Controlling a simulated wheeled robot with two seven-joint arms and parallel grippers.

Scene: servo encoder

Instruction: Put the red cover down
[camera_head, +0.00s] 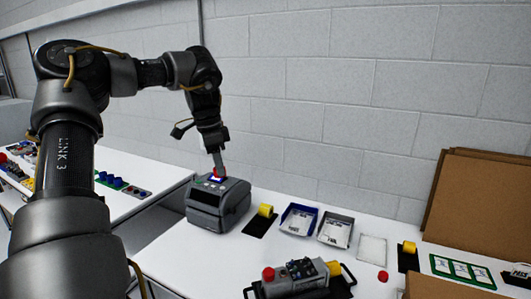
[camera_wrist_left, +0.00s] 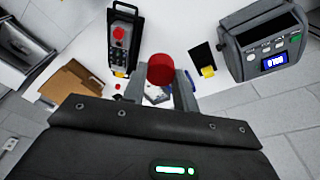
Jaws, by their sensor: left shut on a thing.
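The red cover (camera_wrist_left: 161,68) is a round red cap, held between the fingertips of my left gripper (camera_wrist_left: 160,80) in the left wrist view. In the head view my left gripper (camera_head: 218,167) points down, just above or in front of the grey label printer (camera_head: 218,203). Only a small bit of red shows at its tip there. The gripper is shut on the cover, which appears off the table. I cannot tell its exact height. My right gripper is in neither view.
A grey control box (camera_head: 300,277) with a red button lies on a black tray at the front. A small red cap (camera_head: 383,276) lies on the white table (camera_head: 345,259). Beyond are a yellow roll (camera_head: 265,210), two trays (camera_head: 299,218) and cardboard (camera_head: 480,205). Some white table is bare between them.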

